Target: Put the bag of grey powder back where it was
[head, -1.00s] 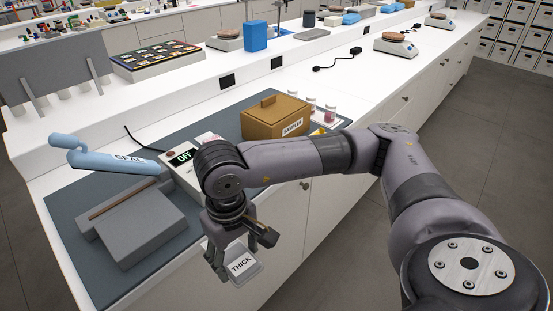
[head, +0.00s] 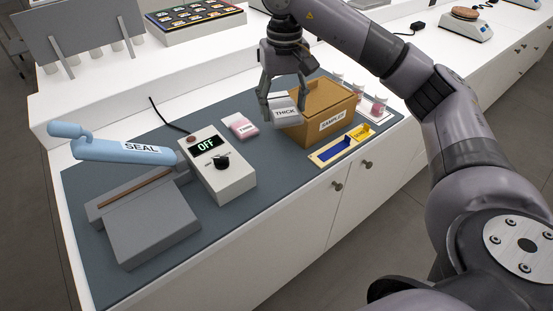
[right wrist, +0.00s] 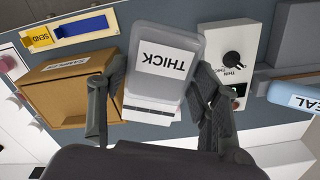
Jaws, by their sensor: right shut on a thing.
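The bag of grey powder (head: 284,113), labelled THICK, hangs in my right gripper (head: 283,94). In the right wrist view the grey bag (right wrist: 166,60) sits between the two dark fingers (right wrist: 165,100), its label upside down. In the head view the bag is in front of the left side of the brown SAMPLES box (head: 318,122); I cannot tell its exact height above the mat. A pink bag labelled THIN (head: 241,127) lies on the mat to the left. My left gripper is out of view.
A dark mat (head: 270,185) covers the bench. The mat's front middle is clear.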

